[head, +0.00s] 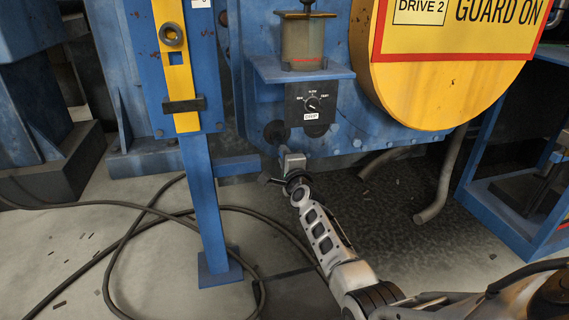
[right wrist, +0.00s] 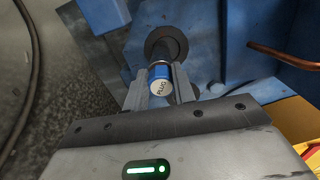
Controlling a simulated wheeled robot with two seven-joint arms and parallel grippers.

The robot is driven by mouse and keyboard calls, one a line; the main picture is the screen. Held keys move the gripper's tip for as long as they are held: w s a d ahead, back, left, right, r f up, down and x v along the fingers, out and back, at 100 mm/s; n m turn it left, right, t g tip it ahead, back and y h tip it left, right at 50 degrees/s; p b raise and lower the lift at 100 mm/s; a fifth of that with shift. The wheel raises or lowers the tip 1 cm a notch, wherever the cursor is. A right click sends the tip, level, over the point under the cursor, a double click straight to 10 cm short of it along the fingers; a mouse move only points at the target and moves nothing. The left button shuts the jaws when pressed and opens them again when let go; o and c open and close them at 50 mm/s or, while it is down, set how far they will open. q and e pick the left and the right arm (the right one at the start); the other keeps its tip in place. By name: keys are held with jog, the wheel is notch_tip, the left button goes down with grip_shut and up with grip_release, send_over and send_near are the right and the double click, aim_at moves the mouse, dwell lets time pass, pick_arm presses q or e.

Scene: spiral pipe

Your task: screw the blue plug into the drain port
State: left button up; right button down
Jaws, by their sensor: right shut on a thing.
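The blue plug (right wrist: 159,72) shows in the right wrist view, with a white end face lettered PLUG. My right gripper (right wrist: 160,86) is shut on it, one finger on each side. The dark round drain port (right wrist: 172,45) lies directly beyond the plug, which overlaps it in this view. I cannot tell how far the plug sits in the port. In the head view my right gripper (head: 289,158) is at the lower edge of the blue machine, just below a dark round fitting (head: 276,131). The plug cannot be made out there. My left gripper is not in view.
A selector dial panel (head: 311,104) and a shelf with a reservoir (head: 302,45) are above the gripper. A yellow guard (head: 430,85) is at the right. A blue post (head: 206,200) stands to the left, with cables (head: 130,235) on the floor.

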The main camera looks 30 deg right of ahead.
jog(key=m, duration=0.4)
jog(key=d+m, duration=0.1)
jog(key=m, duration=0.6)
jog(key=shift+s+d+r+m, duration=0.15)
jog(key=shift+d+r+m, duration=0.1)
jog(key=shift+r+m, duration=0.15)
jog(key=c, duration=1.4)
grip_release()
jog(key=shift+r, duration=0.1)
jog(key=shift+o, duration=0.2)
jog(key=shift+a, duration=0.1)
jog(key=shift+a, duration=0.1)
